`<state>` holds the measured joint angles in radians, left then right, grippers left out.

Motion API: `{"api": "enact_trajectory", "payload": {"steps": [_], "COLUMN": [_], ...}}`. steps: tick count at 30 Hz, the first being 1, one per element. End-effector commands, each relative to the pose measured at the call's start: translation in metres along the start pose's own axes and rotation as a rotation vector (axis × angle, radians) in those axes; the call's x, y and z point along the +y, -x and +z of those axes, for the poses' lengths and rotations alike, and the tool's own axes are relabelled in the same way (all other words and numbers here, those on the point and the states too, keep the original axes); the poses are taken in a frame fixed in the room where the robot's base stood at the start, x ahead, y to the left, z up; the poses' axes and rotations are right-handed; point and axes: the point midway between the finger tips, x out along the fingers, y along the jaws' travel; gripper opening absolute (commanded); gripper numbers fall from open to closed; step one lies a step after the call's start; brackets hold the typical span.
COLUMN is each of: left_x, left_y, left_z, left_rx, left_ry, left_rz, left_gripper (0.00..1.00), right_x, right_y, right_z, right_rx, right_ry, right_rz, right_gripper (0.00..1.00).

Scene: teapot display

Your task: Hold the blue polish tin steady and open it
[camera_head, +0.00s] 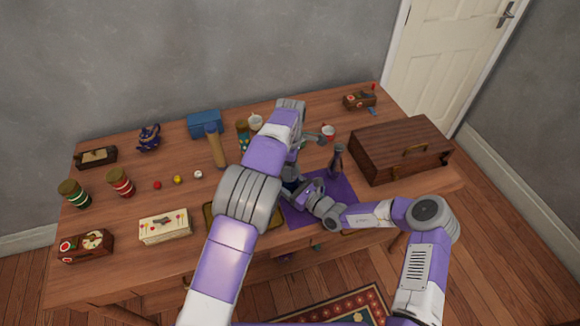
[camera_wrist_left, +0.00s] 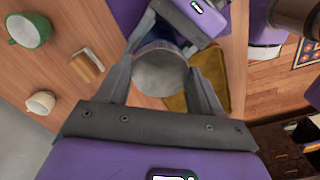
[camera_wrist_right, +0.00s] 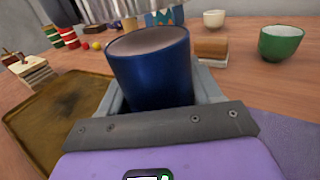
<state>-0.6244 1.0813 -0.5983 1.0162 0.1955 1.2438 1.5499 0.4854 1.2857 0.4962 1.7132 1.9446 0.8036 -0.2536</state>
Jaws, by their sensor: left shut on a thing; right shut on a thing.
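The blue polish tin shows large in the right wrist view (camera_wrist_right: 152,75), upright with a flat greyish-brown top. My right gripper (camera_wrist_right: 155,100) is shut on its body, a finger on each side. Whether the lid has moved on the body I cannot tell. In the head view my left arm mostly hides the tin; both grippers meet over the purple mat (camera_head: 335,187).
A brown-yellow tray (camera_wrist_right: 50,110) lies beside the mat. A green cup (camera_wrist_right: 281,42), a cream cup (camera_wrist_right: 214,19) and a wooden block (camera_wrist_right: 211,47) stand behind the tin. A large wooden case (camera_head: 405,147) fills the table's right side. A dark bottle (camera_head: 337,160) stands near the mat.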

Motion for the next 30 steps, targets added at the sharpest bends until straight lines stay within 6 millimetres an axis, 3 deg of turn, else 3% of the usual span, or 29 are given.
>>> {"api": "enact_trajectory", "payload": {"steps": [6,15,16,21,30], "left_x": [0.001,0.000,0.000,0.000,0.000], "left_y": [0.028,0.033,0.033,0.033,0.033], "left_z": [0.000,0.000,0.000,0.000,0.000], "left_rx": [-0.001,-0.001,-0.001,-0.001,0.000], "left_ry": [-0.001,0.000,0.000,0.000,0.000], "left_rz": [0.004,0.002,0.002,0.001,0.001], "left_gripper": [0.29,0.29,0.29,0.29,0.29], "right_x": [0.000,0.000,0.000,0.000,0.000], "right_y": [0.000,0.000,0.000,0.000,0.001], "right_z": [0.000,0.000,0.000,0.000,0.000], "right_rx": [0.000,0.000,0.000,0.000,0.001], "right_ry": [0.000,0.000,0.000,0.000,0.000], "right_rz": [-0.001,-0.001,-0.001,-0.001,-0.001], "right_gripper": [0.00,0.00,0.67,0.93,0.93]}}
